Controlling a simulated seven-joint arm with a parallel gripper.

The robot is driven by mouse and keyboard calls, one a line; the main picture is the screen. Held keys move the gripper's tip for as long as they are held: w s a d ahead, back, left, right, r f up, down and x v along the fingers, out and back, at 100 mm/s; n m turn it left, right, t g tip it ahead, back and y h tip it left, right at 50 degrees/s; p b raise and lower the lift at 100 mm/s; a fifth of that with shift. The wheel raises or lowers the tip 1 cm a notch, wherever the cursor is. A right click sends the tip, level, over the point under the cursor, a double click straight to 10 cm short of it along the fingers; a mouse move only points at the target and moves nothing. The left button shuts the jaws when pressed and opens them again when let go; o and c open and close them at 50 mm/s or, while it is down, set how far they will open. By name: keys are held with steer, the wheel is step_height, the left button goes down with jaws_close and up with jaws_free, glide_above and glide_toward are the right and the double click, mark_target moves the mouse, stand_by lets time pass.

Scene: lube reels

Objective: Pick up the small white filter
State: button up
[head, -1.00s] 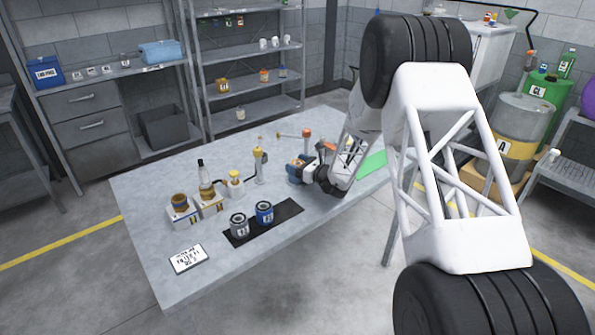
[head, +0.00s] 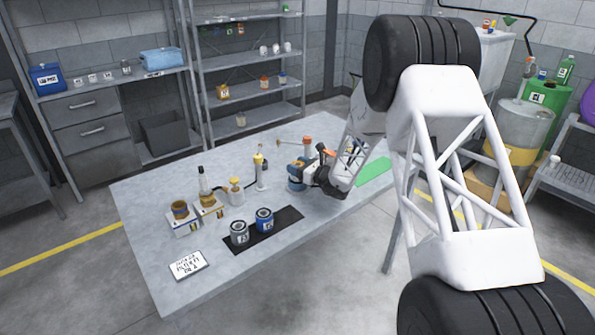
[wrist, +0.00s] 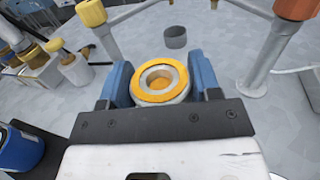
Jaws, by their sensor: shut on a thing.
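In the wrist view the small white filter (wrist: 160,80), a short white cylinder with a yellow-orange ring on its face, sits between the two blue fingers of my gripper (wrist: 163,84). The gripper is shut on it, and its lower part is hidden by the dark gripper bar. In the head view my gripper (head: 299,174) is low over the grey table (head: 160,255), right of its middle. The filter is too small to make out clearly there, and I cannot tell from these frames whether it still touches the table.
A yellow-topped pump (head: 260,172) stands left of my gripper. A grey can (head: 239,233) and a blue can (head: 264,220) stand on a black mat.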

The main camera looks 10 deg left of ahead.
steer(key=shift+r, duration=0.75)
steer(key=s+d, duration=0.2)
steer(key=s, duration=0.5)
steer(key=s+d+r, duration=0.1)
steer(key=s+d, duration=0.1)
steer(key=s, duration=0.6)
steer(key=shift+s+d, duration=0.15)
steer(key=shift+d, duration=0.25)
